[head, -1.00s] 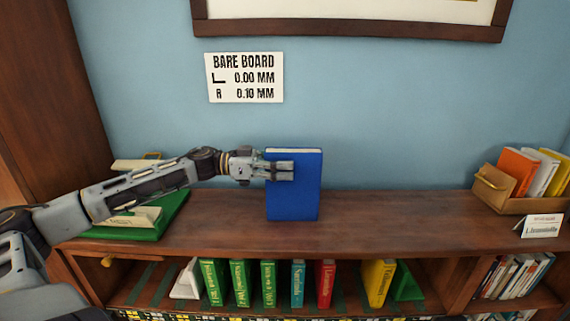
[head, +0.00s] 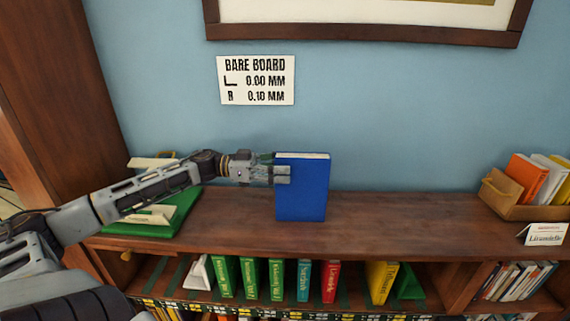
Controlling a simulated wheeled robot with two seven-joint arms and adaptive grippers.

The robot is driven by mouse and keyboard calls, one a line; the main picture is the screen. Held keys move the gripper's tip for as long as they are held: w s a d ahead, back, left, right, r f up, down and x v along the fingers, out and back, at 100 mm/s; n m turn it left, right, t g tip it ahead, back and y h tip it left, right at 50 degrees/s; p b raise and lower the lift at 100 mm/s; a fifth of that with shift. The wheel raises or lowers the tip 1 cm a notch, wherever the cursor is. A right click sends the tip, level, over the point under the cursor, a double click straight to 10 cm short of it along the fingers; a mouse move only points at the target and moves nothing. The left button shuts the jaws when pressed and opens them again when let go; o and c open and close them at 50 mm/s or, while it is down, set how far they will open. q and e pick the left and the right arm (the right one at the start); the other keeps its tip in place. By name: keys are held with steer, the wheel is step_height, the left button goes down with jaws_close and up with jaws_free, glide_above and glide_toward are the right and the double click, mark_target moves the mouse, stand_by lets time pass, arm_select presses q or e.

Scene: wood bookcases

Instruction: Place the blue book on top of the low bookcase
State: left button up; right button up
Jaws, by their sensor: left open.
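The blue book (head: 303,195) stands upright on top of the low bookcase (head: 390,230), near the middle, with its cover facing me. Its lower edge appears to meet the wooden top. My left gripper (head: 281,172) is at the book's upper left edge, with one finger in front of the cover and the other mostly hidden behind the book. Its fingers are open around the book's edge. My right gripper is not in view.
A wooden box of books (head: 512,205) and a small sign card (head: 543,234) stand at the right. Several coloured books (head: 250,279) fill the shelf below. The top between is clear.

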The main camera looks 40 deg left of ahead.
arm_select(q)
steer(key=p+v, duration=0.1)
steer(key=v, duration=0.7)
steer(key=shift+a+p, duration=0.2)
steer(key=shift+p, duration=0.2)
